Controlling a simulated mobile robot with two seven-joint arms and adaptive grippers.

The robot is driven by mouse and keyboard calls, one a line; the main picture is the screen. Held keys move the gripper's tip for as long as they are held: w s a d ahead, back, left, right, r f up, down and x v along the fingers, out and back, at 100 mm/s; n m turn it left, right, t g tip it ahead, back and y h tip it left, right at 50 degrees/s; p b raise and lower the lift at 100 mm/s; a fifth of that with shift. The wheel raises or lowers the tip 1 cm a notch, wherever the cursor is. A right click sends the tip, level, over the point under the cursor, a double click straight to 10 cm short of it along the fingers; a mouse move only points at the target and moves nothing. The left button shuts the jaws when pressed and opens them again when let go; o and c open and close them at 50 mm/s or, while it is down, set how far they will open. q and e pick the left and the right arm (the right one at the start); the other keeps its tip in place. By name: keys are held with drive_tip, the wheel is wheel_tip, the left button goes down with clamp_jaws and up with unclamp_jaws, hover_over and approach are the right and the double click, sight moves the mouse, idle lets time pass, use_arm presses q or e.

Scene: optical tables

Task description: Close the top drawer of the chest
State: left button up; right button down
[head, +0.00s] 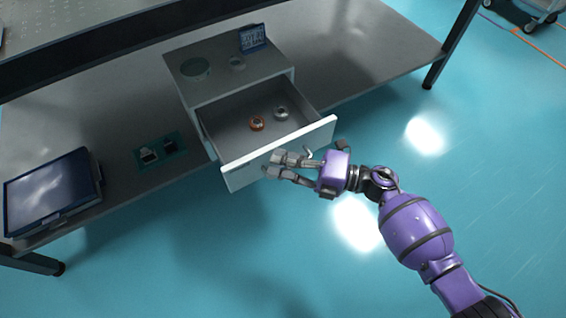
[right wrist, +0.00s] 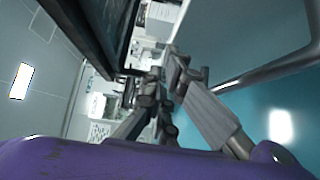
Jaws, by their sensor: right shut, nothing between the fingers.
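The grey chest (head: 225,92) stands on the lower shelf of the optical table. Its top drawer (head: 240,174) is pulled well out, with its pale front past the shelf edge. An orange ring-like item (head: 257,123) and a silver one (head: 281,112) lie inside. My right gripper (head: 268,172) is shut and empty, right in front of the drawer front; I cannot tell whether it touches. It hides part of the front. In the right wrist view its fingers (right wrist: 165,88) show beside a curved metal bar. My left gripper is not in view.
A dark blue flat screen device (head: 50,190) and a green board (head: 160,150) lie on the shelf left of the chest. A small blue sign (head: 252,38) and a round dish (head: 195,69) sit on the chest top.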

use_arm(q)
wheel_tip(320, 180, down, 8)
drive_tip(key=b, duration=0.8)
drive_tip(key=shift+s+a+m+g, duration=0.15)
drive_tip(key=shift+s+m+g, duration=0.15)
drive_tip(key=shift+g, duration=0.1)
use_arm(e)
drive_tip(key=w+a, duration=0.5)
drive_tip(key=w, duration=0.4)
drive_tip(key=w+a, duration=0.5)
drive_tip(key=w, duration=0.4)
drive_tip(key=shift+a+r, duration=0.15)
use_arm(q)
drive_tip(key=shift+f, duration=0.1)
use_arm(e)
drive_tip(key=shift+w+r, duration=0.1)
drive_tip(key=shift+w, duration=0.05)
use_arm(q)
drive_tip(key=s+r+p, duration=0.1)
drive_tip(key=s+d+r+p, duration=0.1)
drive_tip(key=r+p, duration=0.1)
use_arm(e)
drive_tip(key=s+d, duration=0.6)
drive_tip(key=d, duration=0.5)
drive_tip(key=shift+s+d+f, duration=0.25)
drive_tip(key=shift+d+f, duration=0.05)
drive_tip(key=shift+d, duration=0.05)
